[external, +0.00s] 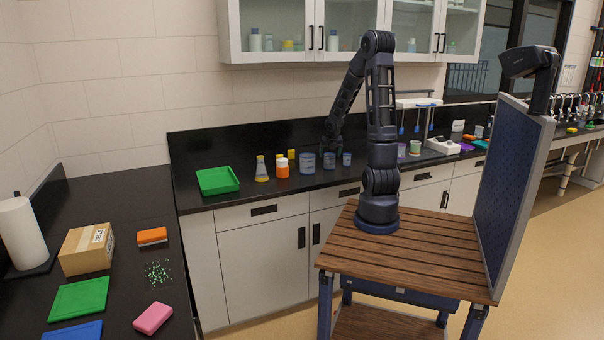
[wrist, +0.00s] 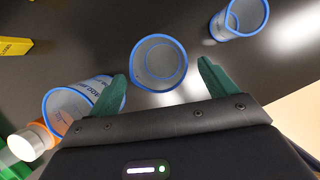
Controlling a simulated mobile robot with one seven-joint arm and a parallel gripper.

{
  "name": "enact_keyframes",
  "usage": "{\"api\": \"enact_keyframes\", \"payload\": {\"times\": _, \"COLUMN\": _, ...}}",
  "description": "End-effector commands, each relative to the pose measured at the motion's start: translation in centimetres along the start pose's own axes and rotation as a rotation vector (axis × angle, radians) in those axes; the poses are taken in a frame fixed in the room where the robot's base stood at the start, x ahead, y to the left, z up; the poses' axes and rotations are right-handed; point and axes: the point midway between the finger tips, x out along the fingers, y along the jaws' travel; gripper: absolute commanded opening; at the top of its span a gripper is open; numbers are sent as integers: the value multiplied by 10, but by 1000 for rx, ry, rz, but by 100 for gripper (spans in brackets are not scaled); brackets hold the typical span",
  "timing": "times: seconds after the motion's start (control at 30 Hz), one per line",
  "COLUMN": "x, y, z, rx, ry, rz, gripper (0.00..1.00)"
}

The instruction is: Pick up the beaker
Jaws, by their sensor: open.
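Three clear beakers with blue rims stand on the black counter. The middle beaker (wrist: 160,62) is seen from above in the wrist view, between and slightly beyond the green fingertips of my gripper (wrist: 162,74). My gripper is open and empty. A larger printed beaker (wrist: 72,104) is close by the left finger, and another beaker (wrist: 240,18) is at the upper right. In the external view the left beaker (external: 308,163), middle beaker (external: 329,162) and right beaker (external: 347,159) stand in a row under my gripper (external: 331,149). I cannot tell whether a finger touches glass.
An orange bottle with a white cap (external: 282,168) stands left of the beakers, beside a flask (external: 261,170) with yellow contents. A yellow item (wrist: 14,46) lies behind. A green tray (external: 217,181) is further left. The counter in front of the beakers is clear.

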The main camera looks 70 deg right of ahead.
Motion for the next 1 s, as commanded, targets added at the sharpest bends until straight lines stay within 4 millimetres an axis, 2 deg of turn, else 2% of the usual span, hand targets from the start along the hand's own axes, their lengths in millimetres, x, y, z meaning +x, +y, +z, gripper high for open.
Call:
{"api": "enact_keyframes", "payload": {"times": 0.27, "x": 11, "y": 0, "z": 0, "rx": 0, "ry": 0, "rz": 1, "gripper": 84}}
{"api": "enact_keyframes", "payload": {"times": 0.73, "x": 50, "y": 1, "z": -1, "rx": 0, "ry": 2, "rz": 0, "gripper": 84}}
{"api": "enact_keyframes", "payload": {"times": 1.0, "x": 60, "y": 1, "z": 0, "rx": 0, "ry": 0, "rz": 1, "gripper": 84}}
